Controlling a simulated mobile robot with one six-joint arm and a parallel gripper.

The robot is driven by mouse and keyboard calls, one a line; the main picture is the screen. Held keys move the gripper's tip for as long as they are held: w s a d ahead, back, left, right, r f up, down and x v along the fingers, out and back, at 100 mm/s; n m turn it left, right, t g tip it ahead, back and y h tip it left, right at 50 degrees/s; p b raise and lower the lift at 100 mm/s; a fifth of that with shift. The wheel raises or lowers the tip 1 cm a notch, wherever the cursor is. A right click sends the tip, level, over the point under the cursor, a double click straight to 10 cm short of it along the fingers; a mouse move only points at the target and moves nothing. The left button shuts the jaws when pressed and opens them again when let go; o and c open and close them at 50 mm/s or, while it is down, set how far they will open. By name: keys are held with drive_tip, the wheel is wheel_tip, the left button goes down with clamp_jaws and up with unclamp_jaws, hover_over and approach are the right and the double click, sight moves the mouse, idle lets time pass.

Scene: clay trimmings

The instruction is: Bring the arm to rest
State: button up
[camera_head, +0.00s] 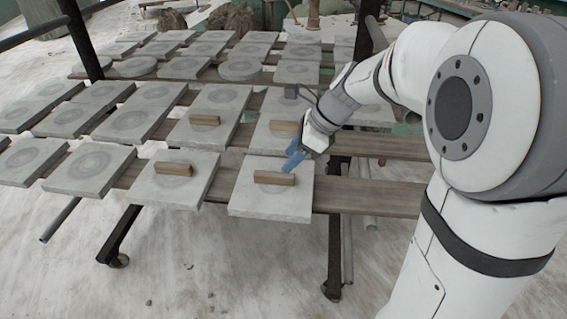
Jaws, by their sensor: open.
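My gripper (293,160) has blue fingertips and is at the end of my white and grey arm, which reaches in from the right. It is open, and nothing shows between its fingers. It hangs over the front right pale slab (250,207), just above and behind a small brown clay bar (274,178) lying on that slab. Whether the fingertips touch anything is hard to tell.
Wooden planks (370,202) on a dark wheeled rack hold rows of square slabs. More bars lie on slabs to the left (173,169) and behind it (205,120). A dark post (368,30) stands behind my arm.

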drive_tip(key=shift+s+d+r, duration=0.15)
drive_tip(key=shift+d+r, duration=0.1)
drive_tip(key=shift+r, duration=0.15)
